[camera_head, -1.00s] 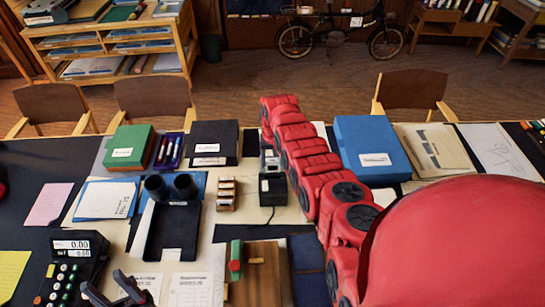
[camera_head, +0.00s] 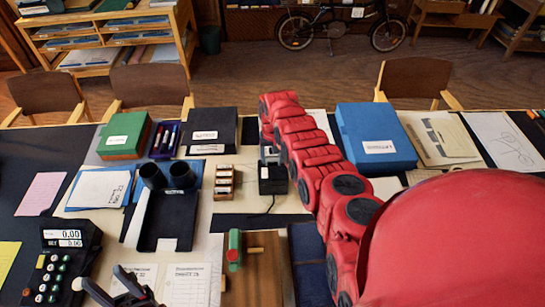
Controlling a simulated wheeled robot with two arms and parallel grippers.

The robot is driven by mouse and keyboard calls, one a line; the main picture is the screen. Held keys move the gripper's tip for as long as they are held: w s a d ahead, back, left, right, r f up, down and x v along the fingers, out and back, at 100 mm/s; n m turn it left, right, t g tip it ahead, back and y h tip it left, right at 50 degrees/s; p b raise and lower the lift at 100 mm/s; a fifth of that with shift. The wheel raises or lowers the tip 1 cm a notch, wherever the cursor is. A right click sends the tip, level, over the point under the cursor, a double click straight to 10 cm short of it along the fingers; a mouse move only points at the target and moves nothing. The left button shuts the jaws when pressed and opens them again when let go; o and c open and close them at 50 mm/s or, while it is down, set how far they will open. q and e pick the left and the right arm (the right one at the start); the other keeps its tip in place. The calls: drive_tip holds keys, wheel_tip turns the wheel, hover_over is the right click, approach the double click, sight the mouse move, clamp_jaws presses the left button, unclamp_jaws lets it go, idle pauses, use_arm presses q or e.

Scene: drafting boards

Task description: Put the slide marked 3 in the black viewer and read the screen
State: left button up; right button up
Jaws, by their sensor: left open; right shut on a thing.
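My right gripper (camera_head: 269,154), at the end of the red arm, is just behind a small black box (camera_head: 273,186) with a pale mark and a cable. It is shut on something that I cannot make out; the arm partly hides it. I cannot tell whether the gripper touches the box. A small wooden rack (camera_head: 224,184) with pale-labelled pieces stands left of the box; their marks are too small to read. A black stand with two dark cylinders (camera_head: 167,177) is further left. My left gripper (camera_head: 112,290) is open and empty at the bottom left, above papers.
A green box (camera_head: 124,136), a pen tray (camera_head: 165,139) and a black binder (camera_head: 211,129) line the back. A blue box (camera_head: 374,137) is right of the red arm. A keypad device (camera_head: 61,255) is front left. A wooden block with a green part (camera_head: 250,262) lies front centre.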

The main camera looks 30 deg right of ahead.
drive_tip(key=o, duration=1.4)
drive_tip(key=shift+c, duration=0.2)
drive_tip(key=shift+r, duration=0.15)
drive_tip(key=shift+r, duration=0.65)
wheel_tip(320, 180, up, 7)
drive_tip(key=shift+w+f+b, duration=0.1)
drive_tip(key=shift+f+b, duration=0.1)
drive_tip(key=shift+b, duration=0.8)
wheel_tip(320, 180, up, 9)
drive_tip(key=p, duration=0.1)
drive_tip(key=shift+p, duration=0.4)
drive_tip(key=shift+r, duration=0.1)
